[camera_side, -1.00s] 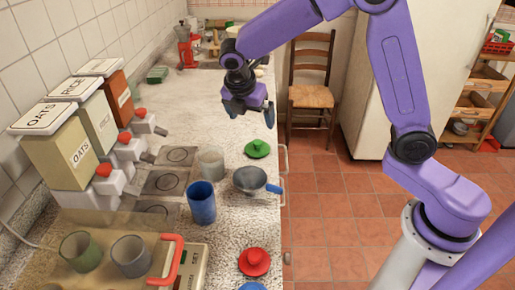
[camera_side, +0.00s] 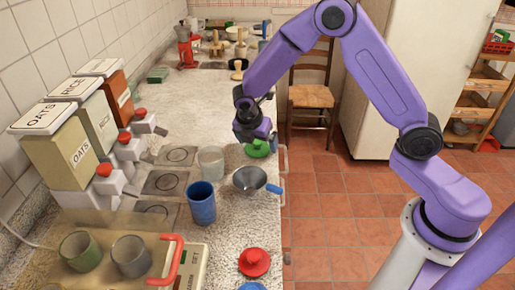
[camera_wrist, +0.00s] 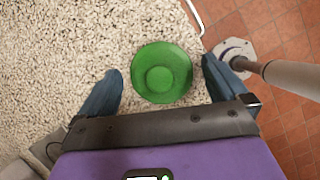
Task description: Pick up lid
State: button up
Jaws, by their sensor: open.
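A green lid (camera_side: 257,149) with a round knob lies on the counter near its right edge. It also shows in the wrist view (camera_wrist: 161,73), flat and seen from above. My gripper (camera_side: 255,140) is above the lid and partly covers it in the side view. In the wrist view my open gripper (camera_wrist: 165,88) has one blue finger to the left of the lid and one to the right, with nothing held. A red lid (camera_side: 254,262) with a knob lies at the front of the counter. I cannot tell the exact height of the fingertips over the counter.
A grey pan with a blue handle (camera_side: 249,180), a blue cup (camera_side: 202,203) and a clear glass (camera_side: 211,162) stand close in front of the green lid. A metal rail (camera_wrist: 196,20) runs along the counter edge.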

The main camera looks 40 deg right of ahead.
jog(key=shift+d+f, duration=0.15)
jog(key=shift+f, duration=0.25)
jog(key=c, duration=0.9)
jog(key=shift+r, duration=0.1)
